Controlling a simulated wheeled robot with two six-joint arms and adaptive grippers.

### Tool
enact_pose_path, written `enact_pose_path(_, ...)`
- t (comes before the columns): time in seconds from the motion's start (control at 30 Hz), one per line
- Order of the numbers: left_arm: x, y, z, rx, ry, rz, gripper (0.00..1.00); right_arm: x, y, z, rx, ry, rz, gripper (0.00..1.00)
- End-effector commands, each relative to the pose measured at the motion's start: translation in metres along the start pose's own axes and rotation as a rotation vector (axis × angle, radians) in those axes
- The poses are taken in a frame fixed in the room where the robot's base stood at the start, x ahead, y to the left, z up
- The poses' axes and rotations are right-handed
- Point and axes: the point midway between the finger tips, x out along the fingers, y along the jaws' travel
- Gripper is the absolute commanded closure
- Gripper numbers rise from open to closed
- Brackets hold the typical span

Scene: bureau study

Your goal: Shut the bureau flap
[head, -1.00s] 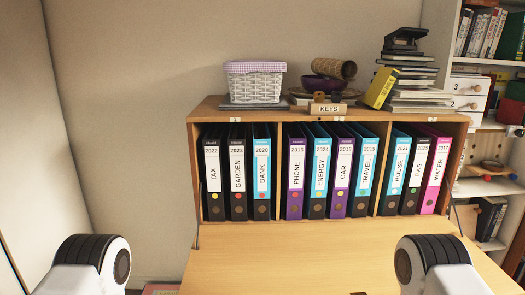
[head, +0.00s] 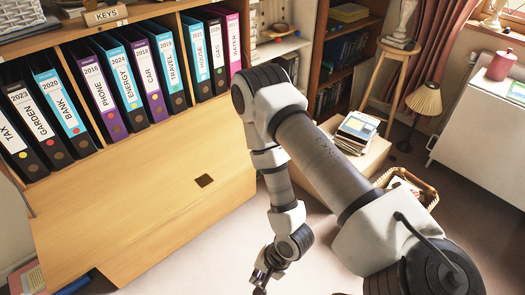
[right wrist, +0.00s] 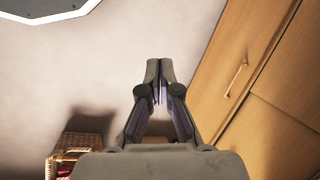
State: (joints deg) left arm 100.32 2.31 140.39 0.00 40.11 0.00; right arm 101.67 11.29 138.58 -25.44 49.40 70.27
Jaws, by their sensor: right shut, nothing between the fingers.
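The bureau flap (head: 150,185) is open in the head view. It lies lowered in front of the row of binders, bare, with a small dark square recess near its right part. My right gripper (head: 261,284) hangs low at the bottom of the head view, to the right of the flap and apart from it. In the right wrist view the gripper (right wrist: 159,68) is shut and empty, over the pale floor. A wooden front with a handle (right wrist: 237,78) stands at the right of that view. My left gripper is in neither current view.
Several binders (head: 100,88) fill the bureau's shelf above the flap. A low box with magazines (head: 357,130) and a wicker basket (head: 425,192) stand beyond my right arm. The basket also shows in the right wrist view (right wrist: 82,146). Pale floor is clear around the gripper.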

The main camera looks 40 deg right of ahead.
Motion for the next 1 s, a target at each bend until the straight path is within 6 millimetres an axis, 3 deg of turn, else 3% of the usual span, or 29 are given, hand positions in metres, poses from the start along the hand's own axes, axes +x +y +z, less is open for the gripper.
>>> enact_pose_path(0.07, 0.028, 0.0, 0.0, 0.0, -0.001, 0.0, 0.6, 0.011, -0.022, -0.022, 0.278, -0.054, -0.165, 1.0)
enact_pose_path(0.2, 0.067, -0.001, 0.001, 0.0, -0.001, 0.0, 0.6, -0.001, -0.063, -0.068, 0.712, -0.222, -0.474, 1.0)
enact_pose_path(0.3, 0.097, -0.001, 0.001, 0.0, -0.001, 0.0, 0.6, -0.019, -0.079, -0.106, 0.944, -0.372, -0.702, 1.0)
enact_pose_path(0.4, 0.128, -0.001, 0.001, 0.0, -0.001, 0.0, 0.6, -0.04, -0.08, -0.143, 1.091, -0.519, -0.93, 1.0)
enact_pose_path(0.53, 0.17, -0.001, 0.001, 0.0, -0.001, 0.0, 0.6, -0.059, -0.06, -0.187, 1.16, -0.631, -1.231, 1.0)
enact_pose_path(0.7, 0.21, -0.002, 0.001, 0.0, -0.001, 0.0, 0.6, -0.062, -0.028, -0.228, 1.256, -0.684, -1.508, 1.0)
enact_pose_path(0.8, 0.219, -0.002, 0.001, 0.0, -0.001, 0.0, 0.6, -0.064, -0.024, -0.236, 1.275, -0.707, -1.576, 1.0)
enact_pose_path(1.0, 0.231, -0.002, 0.0, 0.0, 0.0, 0.0, 0.6, -0.066, -0.042, -0.241, 1.26, -0.711, -1.578, 1.0)
